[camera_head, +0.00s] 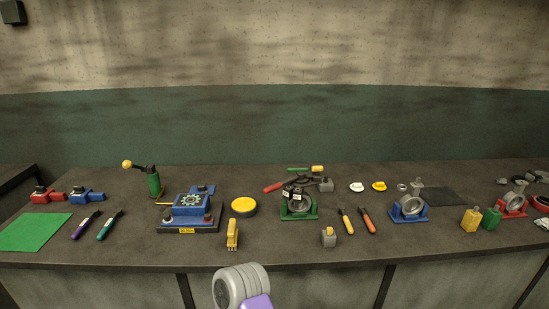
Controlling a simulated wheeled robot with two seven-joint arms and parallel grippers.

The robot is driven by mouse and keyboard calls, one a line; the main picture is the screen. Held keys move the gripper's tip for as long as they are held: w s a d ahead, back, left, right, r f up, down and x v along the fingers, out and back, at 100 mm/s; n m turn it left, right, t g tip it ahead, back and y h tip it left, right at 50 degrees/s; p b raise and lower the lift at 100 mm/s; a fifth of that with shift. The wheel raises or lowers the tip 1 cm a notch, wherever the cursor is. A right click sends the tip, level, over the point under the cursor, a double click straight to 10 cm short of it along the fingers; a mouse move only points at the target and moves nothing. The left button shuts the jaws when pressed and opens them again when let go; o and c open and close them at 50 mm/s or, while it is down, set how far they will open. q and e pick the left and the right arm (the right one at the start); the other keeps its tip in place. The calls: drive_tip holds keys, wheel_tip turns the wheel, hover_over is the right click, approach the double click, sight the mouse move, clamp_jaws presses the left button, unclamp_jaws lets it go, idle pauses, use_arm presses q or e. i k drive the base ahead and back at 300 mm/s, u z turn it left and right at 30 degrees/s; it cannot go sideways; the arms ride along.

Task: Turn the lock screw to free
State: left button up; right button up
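A green fixture (299,212) with a grey metal ring stands in the middle of the bench. A dark part with small white labels (292,194) sits on top of it; the labels are too small to read. A red-handled lever (274,187) points left from this dark part. I cannot make out for certain which part is the lock screw or how it is turned. Neither gripper shows in the head view. A rounded grey piece with purple (241,287), which looks like part of my arm, rises at the bottom edge, apart from the fixture.
A blue press (190,208), a yellow round tin (244,206) and a yellow tool (232,235) stand left of the fixture. A small grey block (328,238) and two screwdriver-like tools (347,222) lie right. A blue fixture (408,211) stands further right. The bench front is mostly clear.

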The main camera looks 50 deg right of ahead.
sight(317, 169)
drive_tip(key=z, duration=0.25)
drive_tip(key=i, duration=0.8)
drive_tip(key=z, duration=0.65)
